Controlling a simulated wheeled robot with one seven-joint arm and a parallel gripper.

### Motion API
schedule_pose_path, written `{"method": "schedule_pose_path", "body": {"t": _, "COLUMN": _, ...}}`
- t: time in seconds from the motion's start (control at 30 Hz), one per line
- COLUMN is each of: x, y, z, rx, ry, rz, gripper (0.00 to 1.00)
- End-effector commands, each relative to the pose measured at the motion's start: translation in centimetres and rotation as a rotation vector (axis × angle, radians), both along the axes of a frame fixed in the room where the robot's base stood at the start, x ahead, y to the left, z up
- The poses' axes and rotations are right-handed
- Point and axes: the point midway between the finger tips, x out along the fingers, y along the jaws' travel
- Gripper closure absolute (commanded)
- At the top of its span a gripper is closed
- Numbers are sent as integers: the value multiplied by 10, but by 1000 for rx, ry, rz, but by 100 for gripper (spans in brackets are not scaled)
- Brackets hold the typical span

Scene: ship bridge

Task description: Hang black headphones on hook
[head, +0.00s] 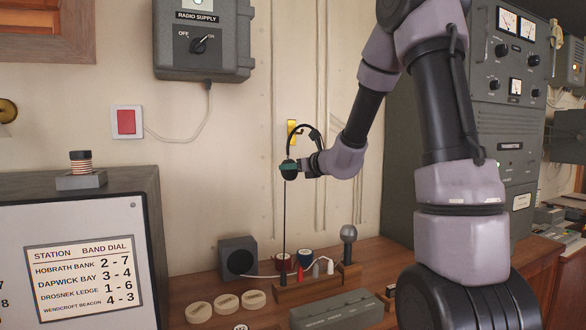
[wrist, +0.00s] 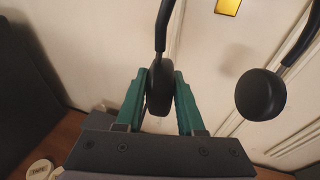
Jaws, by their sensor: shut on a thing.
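The black headphones (head: 301,129) are held up in front of the wall, above the wooden bench. My gripper (head: 288,168) with green fingers is shut on one ear cup. In the wrist view the green fingers (wrist: 160,100) clasp that black ear cup (wrist: 159,88) from both sides. The other ear cup (wrist: 260,94) hangs free to the right. A yellow hook plate (head: 291,131) is on the wall behind the headband; its top part also shows in the wrist view (wrist: 228,6). Whether the headband rests on the hook cannot be told.
Below on the bench (head: 200,290) stand a small speaker (head: 238,258), a microphone (head: 348,240), several round discs (head: 226,303) and a grey case (head: 336,310). A grey radio supply box (head: 203,40) hangs upper left. A tall equipment rack (head: 505,110) stands right. The wall around the hook is mostly clear.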

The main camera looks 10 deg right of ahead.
Motion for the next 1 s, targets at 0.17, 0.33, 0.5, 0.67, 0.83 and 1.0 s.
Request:
{"method": "schedule_pose_path", "body": {"t": 0.17, "x": 7, "y": 2, "z": 0, "rx": 1, "ry": -1, "rz": 1, "gripper": 100}}
{"method": "schedule_pose_path", "body": {"t": 0.33, "x": 7, "y": 2, "z": 0, "rx": 0, "ry": -1, "rz": 0, "gripper": 100}}
{"method": "schedule_pose_path", "body": {"t": 0.5, "x": 8, "y": 2, "z": 0, "rx": 0, "ry": -1, "rz": 1, "gripper": 100}}
{"method": "schedule_pose_path", "body": {"t": 0.67, "x": 11, "y": 2, "z": -1, "rx": -2, "ry": -1, "rz": 1, "gripper": 100}}
{"method": "schedule_pose_path", "body": {"t": 0.83, "x": 13, "y": 3, "z": -1, "rx": -2, "ry": -1, "rz": 2, "gripper": 100}}
{"method": "schedule_pose_path", "body": {"t": 1.0, "x": 13, "y": 2, "z": -1, "rx": -3, "ry": -2, "rz": 2, "gripper": 100}}
